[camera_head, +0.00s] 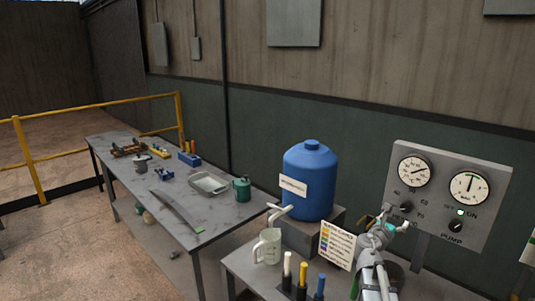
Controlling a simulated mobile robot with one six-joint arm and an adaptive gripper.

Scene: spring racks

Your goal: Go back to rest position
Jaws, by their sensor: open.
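My arm rises from the bottom edge at the right of the head view. My gripper (388,219) is at its upper end, small and in front of the grey gauge panel (440,215). It is open, and I see nothing held in it. Its fingers are partly lost against the panel and the arm links. To the left of it stands a card with coloured rows (337,246).
A blue tank (309,180) stands on a grey block, with a clear jug (267,247) and several coloured-handled tools (303,280) near it. A long workbench (225,213) at left holds a tray (208,184) and a green can (242,189). A yellow railing (88,109) stands behind.

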